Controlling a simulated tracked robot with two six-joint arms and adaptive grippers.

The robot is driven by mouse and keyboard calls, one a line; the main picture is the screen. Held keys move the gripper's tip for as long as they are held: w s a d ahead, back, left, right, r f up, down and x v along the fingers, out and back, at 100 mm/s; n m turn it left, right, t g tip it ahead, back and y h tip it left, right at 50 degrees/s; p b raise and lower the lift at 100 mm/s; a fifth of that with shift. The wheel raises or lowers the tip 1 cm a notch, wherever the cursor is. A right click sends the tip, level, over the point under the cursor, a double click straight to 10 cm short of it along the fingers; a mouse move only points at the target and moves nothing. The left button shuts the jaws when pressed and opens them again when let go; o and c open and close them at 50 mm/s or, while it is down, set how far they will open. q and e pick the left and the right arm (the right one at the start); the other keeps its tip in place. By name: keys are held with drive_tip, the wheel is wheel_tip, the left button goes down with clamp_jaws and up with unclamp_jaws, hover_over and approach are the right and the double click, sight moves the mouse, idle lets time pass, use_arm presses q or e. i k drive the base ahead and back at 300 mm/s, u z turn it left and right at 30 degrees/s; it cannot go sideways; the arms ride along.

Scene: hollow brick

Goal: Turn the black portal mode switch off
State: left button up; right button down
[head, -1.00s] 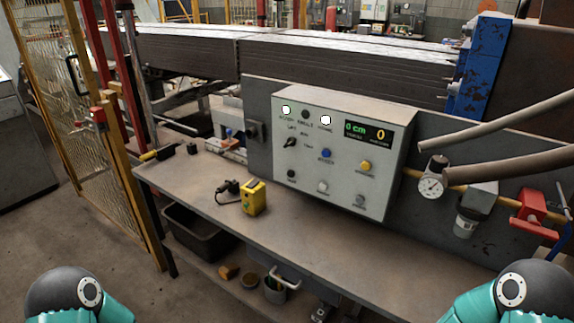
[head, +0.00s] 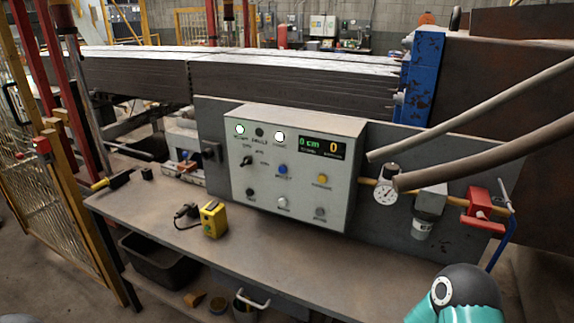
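A grey control box (head: 306,188) stands at the back of the workbench. A small black rotary switch (head: 246,161) sits at the upper left of its face, below two lit white lamps and a dark one between them. The knob looks tilted; its label is too small to read. A black round button (head: 249,192) is lower left. A display (head: 323,147) reads "0 cm" and "0". Neither gripper is in view; only a teal and black part of my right arm shows at the bottom right.
A yellow box (head: 214,220) with a black cable and plug lies on the workbench (head: 270,262). A pressure gauge (head: 386,190), hoses and a red valve (head: 480,205) are right of the control box. A yellow mesh fence (head: 50,215) stands at left. The bench front is mostly clear.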

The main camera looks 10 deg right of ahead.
sight(248, 160)
drive_tip(key=k, duration=1.25)
drive_tip(key=u, duration=0.25)
drive_tip(key=i, duration=0.5)
drive_tip(key=u, duration=0.75)
drive_tip(key=i, duration=1.4)
drive_tip(key=z, duration=0.5)
